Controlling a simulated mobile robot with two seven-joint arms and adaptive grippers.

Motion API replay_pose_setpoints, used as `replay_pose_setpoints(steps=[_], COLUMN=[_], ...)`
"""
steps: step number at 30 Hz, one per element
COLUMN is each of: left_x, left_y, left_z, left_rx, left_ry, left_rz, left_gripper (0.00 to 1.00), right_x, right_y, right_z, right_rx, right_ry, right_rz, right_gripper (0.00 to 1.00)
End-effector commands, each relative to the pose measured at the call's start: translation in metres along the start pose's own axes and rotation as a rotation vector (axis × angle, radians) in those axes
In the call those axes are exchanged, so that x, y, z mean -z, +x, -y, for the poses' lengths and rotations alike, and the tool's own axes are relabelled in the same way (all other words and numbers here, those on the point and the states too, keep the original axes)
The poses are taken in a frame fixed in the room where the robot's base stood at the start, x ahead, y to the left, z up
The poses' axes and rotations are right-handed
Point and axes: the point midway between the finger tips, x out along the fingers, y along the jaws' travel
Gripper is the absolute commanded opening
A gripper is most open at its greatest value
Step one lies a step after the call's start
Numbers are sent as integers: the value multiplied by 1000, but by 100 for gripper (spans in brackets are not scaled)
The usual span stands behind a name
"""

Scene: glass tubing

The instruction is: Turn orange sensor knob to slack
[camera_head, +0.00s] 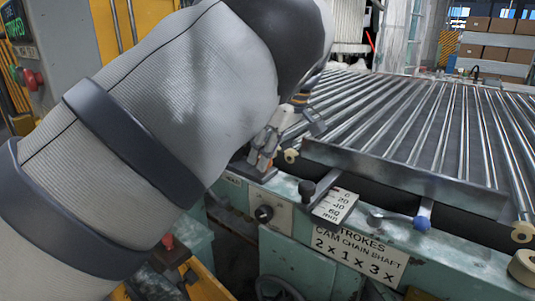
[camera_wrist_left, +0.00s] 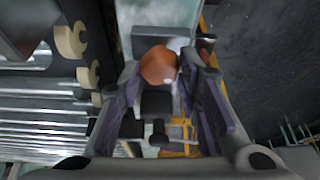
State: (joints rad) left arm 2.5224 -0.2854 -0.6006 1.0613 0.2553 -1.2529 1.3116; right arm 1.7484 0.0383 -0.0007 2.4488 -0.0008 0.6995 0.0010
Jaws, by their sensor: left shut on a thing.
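The orange sensor knob (camera_wrist_left: 158,66) shows in the left wrist view as a rounded orange-brown shape between the two fingers of my left gripper (camera_wrist_left: 160,72). The fingers are closed in on it from both sides. My right gripper is in neither view.
A roller conveyor (camera_head: 420,120) fills the right side. Along its front ledge are a black knob on a plate (camera_head: 264,213), a black-knobbed lever (camera_head: 307,190), a scale plate (camera_head: 335,206) and a blue-ended lever (camera_head: 420,222). A control cabinet (camera_head: 60,50) stands at the left.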

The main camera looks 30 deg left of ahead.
Motion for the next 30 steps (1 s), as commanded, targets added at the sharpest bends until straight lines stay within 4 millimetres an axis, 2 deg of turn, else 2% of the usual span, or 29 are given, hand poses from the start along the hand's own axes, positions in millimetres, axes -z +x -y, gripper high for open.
replay_pose_setpoints(steps=[15,16,18,27,30], left_x=[-2,-2,-2,-1,0], left_y=[3,3,3,0,-11], left_z=[1,1,1,0,-1], left_rx=[14,14,13,9,7], left_ry=[-17,-17,-17,-17,-16], left_rz=[5,5,5,2,2], left_gripper=[3,33,49,50,50], right_x=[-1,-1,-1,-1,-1], right_y=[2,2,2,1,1], right_z=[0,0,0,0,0], right_rx=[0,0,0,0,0], right_ry=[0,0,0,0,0], right_rz=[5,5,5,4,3], right_gripper=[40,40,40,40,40])
